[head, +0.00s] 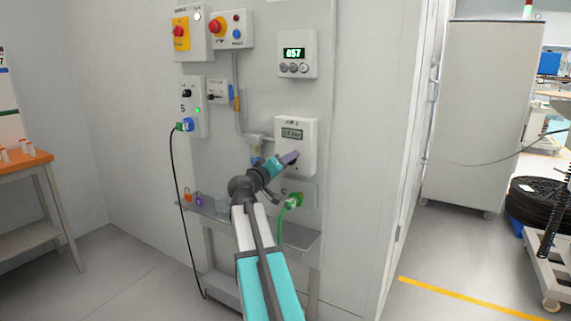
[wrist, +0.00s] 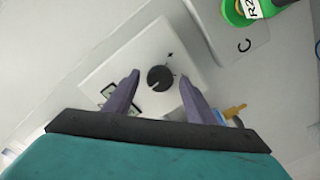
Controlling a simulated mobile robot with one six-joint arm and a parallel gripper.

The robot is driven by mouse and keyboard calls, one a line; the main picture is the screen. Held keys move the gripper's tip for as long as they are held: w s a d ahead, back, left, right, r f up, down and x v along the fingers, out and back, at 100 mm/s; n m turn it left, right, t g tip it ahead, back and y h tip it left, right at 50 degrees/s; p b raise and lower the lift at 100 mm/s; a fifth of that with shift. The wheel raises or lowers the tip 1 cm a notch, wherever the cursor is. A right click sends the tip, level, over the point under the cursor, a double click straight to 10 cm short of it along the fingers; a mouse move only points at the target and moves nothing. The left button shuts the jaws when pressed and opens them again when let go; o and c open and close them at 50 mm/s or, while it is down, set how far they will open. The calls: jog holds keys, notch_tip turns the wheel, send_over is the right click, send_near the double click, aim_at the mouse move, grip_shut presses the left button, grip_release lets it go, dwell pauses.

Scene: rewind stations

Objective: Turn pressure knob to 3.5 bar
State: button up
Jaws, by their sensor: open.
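The pressure knob (wrist: 160,78) is a small dark round dial on a white regulator box, seen in the wrist view between my two fingers. In the head view the regulator box (head: 309,134) hangs on the grey wall panel, with a small display (head: 292,134) whose reading is too small to be sure of. My gripper (head: 290,158) is in front of the lower part of the box and hides the knob there. In the wrist view my gripper (wrist: 158,88) is open, with one purple finger on each side of the knob. I cannot tell whether the fingers touch it.
Above is a box with a green display (head: 295,53). A green plug (head: 293,201) sits below the regulator, and also shows in the wrist view (wrist: 235,12). A narrow shelf (head: 292,237) with small items runs below. A black cable (head: 175,200) hangs at left.

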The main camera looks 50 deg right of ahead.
jog(key=c, duration=1)
jog(key=shift+c, duration=0.2)
jog(key=shift+n+p, duration=1.05)
jog(key=shift+n, duration=0.45)
jog(key=o, duration=1)
jog(key=shift+o, duration=0.2)
jog(key=shift+a, duration=0.1)
